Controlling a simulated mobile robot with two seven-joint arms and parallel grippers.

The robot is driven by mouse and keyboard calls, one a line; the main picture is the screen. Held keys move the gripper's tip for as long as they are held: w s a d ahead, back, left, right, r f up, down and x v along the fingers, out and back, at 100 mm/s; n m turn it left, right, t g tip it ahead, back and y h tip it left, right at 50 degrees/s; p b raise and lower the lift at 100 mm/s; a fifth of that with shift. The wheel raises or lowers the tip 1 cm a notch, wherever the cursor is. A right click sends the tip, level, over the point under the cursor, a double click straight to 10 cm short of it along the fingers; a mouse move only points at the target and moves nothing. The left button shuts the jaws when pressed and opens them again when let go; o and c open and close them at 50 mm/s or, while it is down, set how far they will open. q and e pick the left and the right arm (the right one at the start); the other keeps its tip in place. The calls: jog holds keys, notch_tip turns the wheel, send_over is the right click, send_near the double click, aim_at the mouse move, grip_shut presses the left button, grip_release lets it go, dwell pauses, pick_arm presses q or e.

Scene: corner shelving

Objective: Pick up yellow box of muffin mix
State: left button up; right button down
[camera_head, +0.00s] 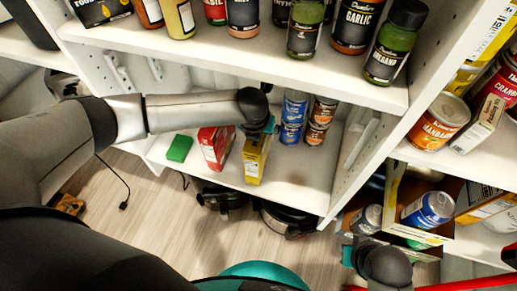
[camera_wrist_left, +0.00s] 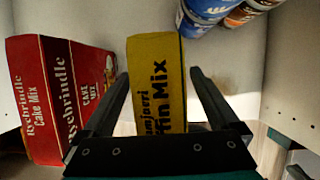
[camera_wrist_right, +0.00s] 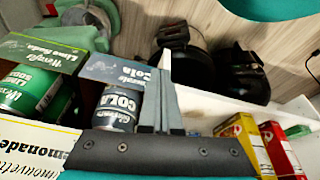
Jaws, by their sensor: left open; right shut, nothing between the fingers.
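The yellow muffin mix box (camera_head: 255,158) stands on the lower shelf, to the right of a red cake mix box. In the left wrist view the yellow box (camera_wrist_left: 157,85) stands between the two fingers of my left gripper (camera_wrist_left: 162,100), which is open around its sides. In the head view my left gripper (camera_head: 262,124) is at the top of the box. My right gripper (camera_head: 362,255) is at the lower right, by the right-hand shelves.
The red cake mix box (camera_head: 215,147) is close left of the yellow box. Stacked cans (camera_head: 293,118) stand to its right. A green item (camera_head: 179,148) lies further left. The upper shelf (camera_head: 230,60) with jars hangs above. A blue can (camera_head: 428,208) sits in a carton at the right.

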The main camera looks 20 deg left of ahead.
pick_arm(q)
jog(key=shift+f, duration=0.25)
dwell(0.3)
jog(key=shift+c, duration=0.3)
grip_shut()
dwell(0.4)
